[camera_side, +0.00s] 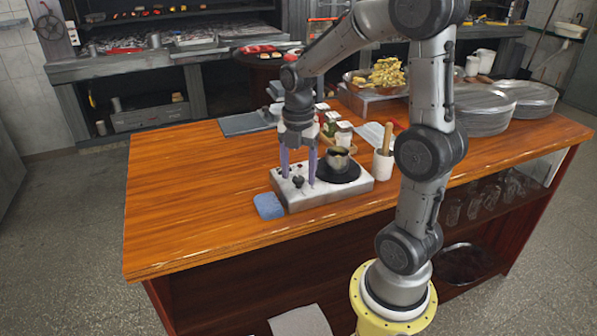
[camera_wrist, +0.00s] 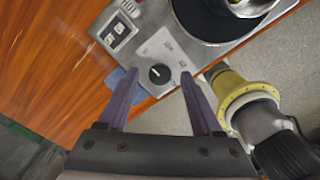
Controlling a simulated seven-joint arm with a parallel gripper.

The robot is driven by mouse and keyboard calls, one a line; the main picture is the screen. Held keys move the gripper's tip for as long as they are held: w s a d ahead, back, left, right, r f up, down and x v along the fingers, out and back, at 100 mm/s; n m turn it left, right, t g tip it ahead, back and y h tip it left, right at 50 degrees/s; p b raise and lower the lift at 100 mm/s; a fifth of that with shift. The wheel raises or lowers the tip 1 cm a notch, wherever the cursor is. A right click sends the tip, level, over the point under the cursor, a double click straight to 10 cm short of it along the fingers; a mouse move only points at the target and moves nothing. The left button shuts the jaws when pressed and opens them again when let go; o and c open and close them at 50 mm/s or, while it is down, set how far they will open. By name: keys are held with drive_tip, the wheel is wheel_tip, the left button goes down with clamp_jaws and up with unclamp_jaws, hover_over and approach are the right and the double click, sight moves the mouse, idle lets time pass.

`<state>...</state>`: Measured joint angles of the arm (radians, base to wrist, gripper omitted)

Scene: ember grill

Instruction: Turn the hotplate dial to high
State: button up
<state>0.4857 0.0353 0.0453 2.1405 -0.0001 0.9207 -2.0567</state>
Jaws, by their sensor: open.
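The hotplate (camera_side: 335,193) is a pale metal box near the table's front edge, with a round black plate on its right. Its black dial (camera_wrist: 159,74) has a light pointer line and sits on the top panel. In the side view, a dark knob (camera_side: 298,181) shows on the panel close to the fingers. My gripper (camera_wrist: 156,82) is open and points down over the panel. In the wrist view the dial appears between the two purple fingers, with space on both sides. Contact with the dial cannot be told. In the side view my gripper (camera_side: 298,180) hangs above the panel's left part.
A small pot (camera_side: 338,160) stands on the black plate. A blue sponge (camera_side: 268,206) lies at the hotplate's front left. A white utensil holder (camera_side: 383,165) stands to its right, with jars behind. The table's left side is clear.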

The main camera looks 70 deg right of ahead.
drive_tip(key=shift+f, duration=0.2)
clamp_jaws()
idle(0.3)
